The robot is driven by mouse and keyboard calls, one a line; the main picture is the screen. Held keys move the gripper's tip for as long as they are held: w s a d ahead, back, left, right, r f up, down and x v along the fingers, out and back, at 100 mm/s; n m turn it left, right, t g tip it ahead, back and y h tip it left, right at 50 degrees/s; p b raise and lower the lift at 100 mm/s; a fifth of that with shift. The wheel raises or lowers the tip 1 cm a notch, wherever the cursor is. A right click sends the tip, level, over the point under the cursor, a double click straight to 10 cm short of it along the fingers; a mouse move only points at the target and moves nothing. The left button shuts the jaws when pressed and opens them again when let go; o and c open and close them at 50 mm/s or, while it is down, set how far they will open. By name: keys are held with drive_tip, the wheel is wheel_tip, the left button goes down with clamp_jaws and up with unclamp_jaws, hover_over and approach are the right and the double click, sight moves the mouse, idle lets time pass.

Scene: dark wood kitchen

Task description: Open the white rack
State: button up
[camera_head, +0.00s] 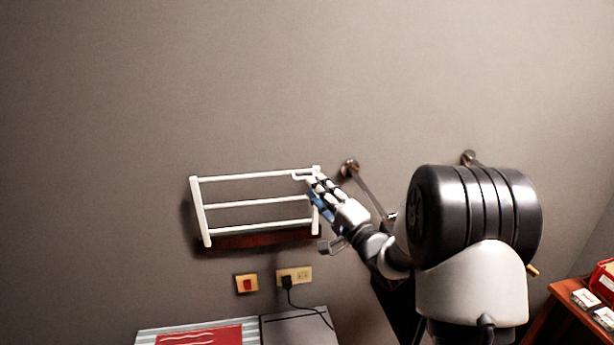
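The white rack (258,203) is mounted on the wall left of the picture's middle. It is a frame of two white side posts joined by several thin horizontal bars, with a dark reddish-brown strip along its bottom. My gripper (312,186) is at the rack's right side post, near its upper right corner. The fingers overlap the post in the picture. I cannot tell whether they touch it or close around it. The gripper partly hides the right post.
A wall outlet (301,274) with a black plug and a red switch (247,284) are below the rack. A grey box-like surface (298,328) and a red item (205,336) lie at the bottom. A wooden table (568,292) stands at right. The wall above the rack is bare.

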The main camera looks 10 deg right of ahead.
drive_tip(key=x, duration=0.6)
drive_tip(key=shift+c, duration=0.2)
drive_tip(key=shift+d, duration=0.1)
drive_tip(key=c, duration=0.5)
clamp_jaws()
